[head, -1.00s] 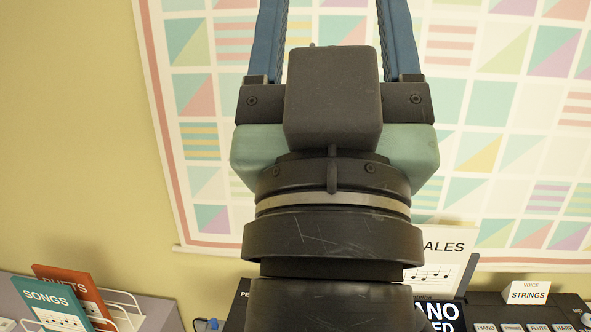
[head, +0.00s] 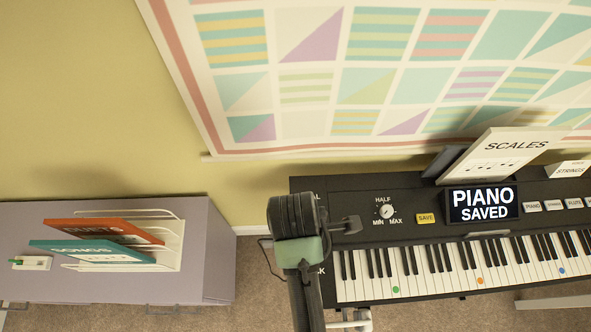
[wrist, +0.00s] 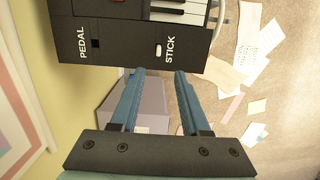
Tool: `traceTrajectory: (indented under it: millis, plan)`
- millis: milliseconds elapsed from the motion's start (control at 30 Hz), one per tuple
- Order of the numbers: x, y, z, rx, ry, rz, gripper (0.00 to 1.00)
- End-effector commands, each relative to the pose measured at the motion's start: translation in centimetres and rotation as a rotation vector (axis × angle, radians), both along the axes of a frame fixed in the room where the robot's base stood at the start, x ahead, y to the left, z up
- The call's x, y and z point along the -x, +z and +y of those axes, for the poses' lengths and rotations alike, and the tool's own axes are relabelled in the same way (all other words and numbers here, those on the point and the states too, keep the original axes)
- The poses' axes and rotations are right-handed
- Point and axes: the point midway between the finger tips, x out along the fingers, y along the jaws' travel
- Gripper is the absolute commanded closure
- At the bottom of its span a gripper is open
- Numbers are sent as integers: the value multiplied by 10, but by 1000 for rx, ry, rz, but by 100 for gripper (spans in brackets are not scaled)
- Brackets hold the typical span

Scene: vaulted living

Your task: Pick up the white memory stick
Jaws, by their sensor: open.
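The white memory stick (wrist: 158,50) is a small white piece at the side panel of the black keyboard (wrist: 120,38), beside the word STICK in the wrist view. My gripper (wrist: 159,73) is open and empty, its two blue fingers apart. The stick lies ahead of the fingertips, roughly in line with the gap between them. No contact shows, and the exact distance is hard to tell. In the head view the keyboard (head: 420,275) stands right of my arm. The stick and my fingertips are hidden there.
A lilac cabinet (head: 215,245) at left bears a white rack (head: 172,240) with red and teal books, and a small white-and-green item (head: 30,262). A gap separates cabinet and keyboard. Papers (wrist: 255,60) litter the carpet. A patterned hanging (head: 300,80) covers the wall behind.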

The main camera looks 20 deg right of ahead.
Motion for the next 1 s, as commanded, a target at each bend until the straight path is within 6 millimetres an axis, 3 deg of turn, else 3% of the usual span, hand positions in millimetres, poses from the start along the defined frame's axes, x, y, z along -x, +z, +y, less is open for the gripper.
traceTrajectory:
  millis: [300, 600, 1000]
  plan:
    - [2, -57, -6, -1, 0, 2, 54]
    - [0, -78, -9, 0, -1, -2, 54]
    - [-2, -121, -14, 0, -1, -4, 54]
